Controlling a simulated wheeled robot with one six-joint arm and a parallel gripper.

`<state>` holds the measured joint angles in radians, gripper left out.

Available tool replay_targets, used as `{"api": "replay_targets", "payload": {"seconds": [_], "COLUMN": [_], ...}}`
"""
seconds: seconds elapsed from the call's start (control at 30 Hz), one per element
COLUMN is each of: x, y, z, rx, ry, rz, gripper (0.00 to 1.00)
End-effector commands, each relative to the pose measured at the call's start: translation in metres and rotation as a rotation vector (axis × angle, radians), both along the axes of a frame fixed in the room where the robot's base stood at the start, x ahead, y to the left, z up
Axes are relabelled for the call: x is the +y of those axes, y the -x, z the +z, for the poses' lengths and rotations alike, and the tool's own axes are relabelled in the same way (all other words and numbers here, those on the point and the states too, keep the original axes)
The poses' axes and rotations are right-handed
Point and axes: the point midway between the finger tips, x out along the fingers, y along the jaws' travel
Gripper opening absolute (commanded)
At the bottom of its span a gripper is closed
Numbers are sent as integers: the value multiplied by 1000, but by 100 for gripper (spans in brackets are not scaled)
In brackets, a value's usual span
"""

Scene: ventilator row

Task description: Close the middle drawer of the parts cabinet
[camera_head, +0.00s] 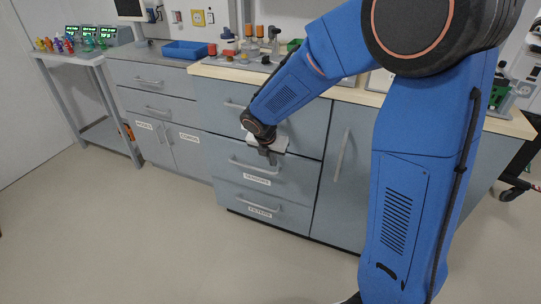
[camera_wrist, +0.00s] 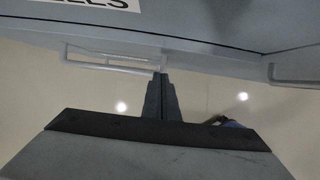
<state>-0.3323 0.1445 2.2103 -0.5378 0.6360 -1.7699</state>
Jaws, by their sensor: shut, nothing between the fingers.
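The parts cabinet is grey-blue, with a stack of drawers under the counter in the head view. The middle drawer (camera_head: 226,166) has a pale bar handle (camera_head: 254,166) and a small white label. Its front seems to stand slightly proud of the cabinet, but I cannot tell how far. My gripper (camera_head: 267,154) is shut and empty, pointing down close to the upper part of that drawer's front. I cannot tell whether it touches. In the wrist view the shut fingers (camera_wrist: 163,84) show beside a grey panel (camera_wrist: 200,25) and a pale bar handle (camera_wrist: 105,62).
Below is a bottom drawer (camera_head: 233,201), and above is a top drawer (camera_head: 215,103). A tall door (camera_head: 345,185) stands to the right. The counter holds a blue tray (camera_head: 186,50) and several small items. A side table (camera_head: 88,58) stands left. The floor in front is clear.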

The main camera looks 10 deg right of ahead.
Motion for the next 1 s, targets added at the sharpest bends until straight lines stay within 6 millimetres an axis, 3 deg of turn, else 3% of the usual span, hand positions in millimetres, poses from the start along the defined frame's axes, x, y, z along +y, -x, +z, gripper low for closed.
{"api": "replay_targets", "payload": {"seconds": [0.23, 0.73, 1.0], "x": [-16, -20, -35], "y": [-24, -29, -49], "z": [3, 3, 3], "rx": [-4, -4, -5], "ry": [-2, -2, -2], "rz": [-3, -2, -3], "gripper": [0, 0, 0]}}
